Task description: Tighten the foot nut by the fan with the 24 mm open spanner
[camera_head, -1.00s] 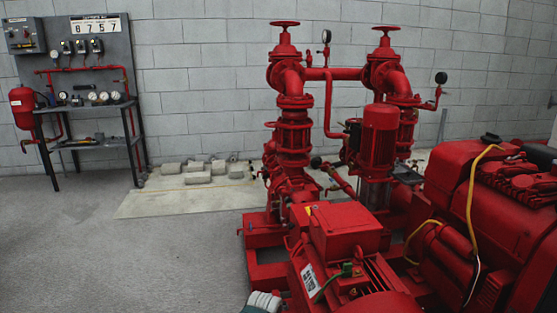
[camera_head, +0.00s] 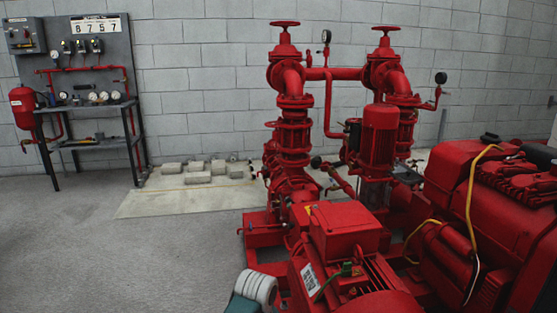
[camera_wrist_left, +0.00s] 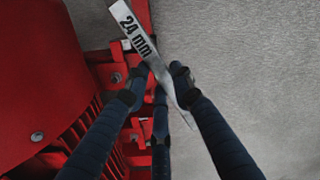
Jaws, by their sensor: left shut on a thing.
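The spanner (camera_wrist_left: 137,32), a flat grey bar marked "24 mm", is held in my left gripper (camera_wrist_left: 157,82) in the left wrist view. The dark fingers are shut on it. Bolt heads or nuts show on the red base, one left of the fingertips (camera_wrist_left: 117,77) and one lower down (camera_wrist_left: 133,137); I cannot tell which is the foot nut. The spanner appears apart from both. My right gripper is in neither view.
The red motor (camera_head: 345,235) with a finned housing (camera_wrist_left: 75,140) stands close beside my left gripper. The red pump pipes (camera_head: 292,130) and a large red engine (camera_head: 500,220) are beyond. Grey floor (camera_head: 130,260) is free at left. A tool bench (camera_head: 90,107) stands at the back left.

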